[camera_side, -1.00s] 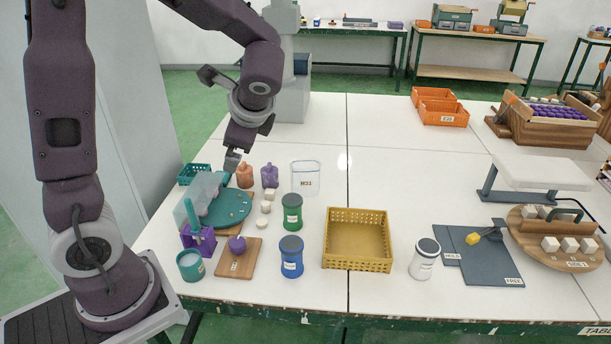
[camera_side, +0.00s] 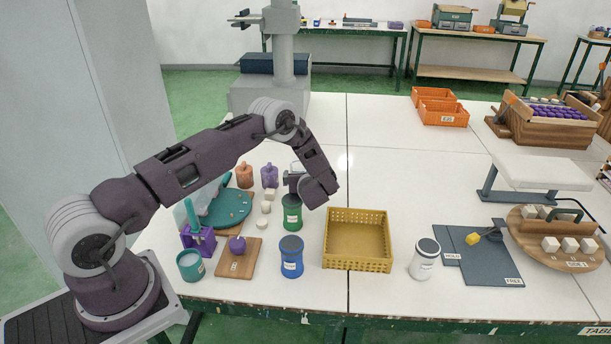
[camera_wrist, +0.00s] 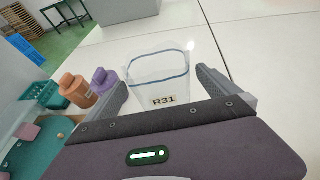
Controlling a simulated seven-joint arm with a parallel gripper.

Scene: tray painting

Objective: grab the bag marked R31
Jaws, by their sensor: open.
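The clear bag marked R31 (camera_wrist: 160,76) stands upright with its mouth open in the wrist view, its blue rim on top and its label facing me. My gripper (camera_wrist: 162,80) is open, with one finger to the left of the bag and one to the right. I cannot tell whether either finger touches it. The fingers there are hard to make out.
An orange bottle (camera_side: 244,176) and a purple bottle (camera_side: 269,175) stand to the left. A green jar (camera_side: 291,214), a blue jar (camera_side: 291,258) and a yellow basket (camera_side: 358,265) are nearer the front. Table behind the bag is clear.

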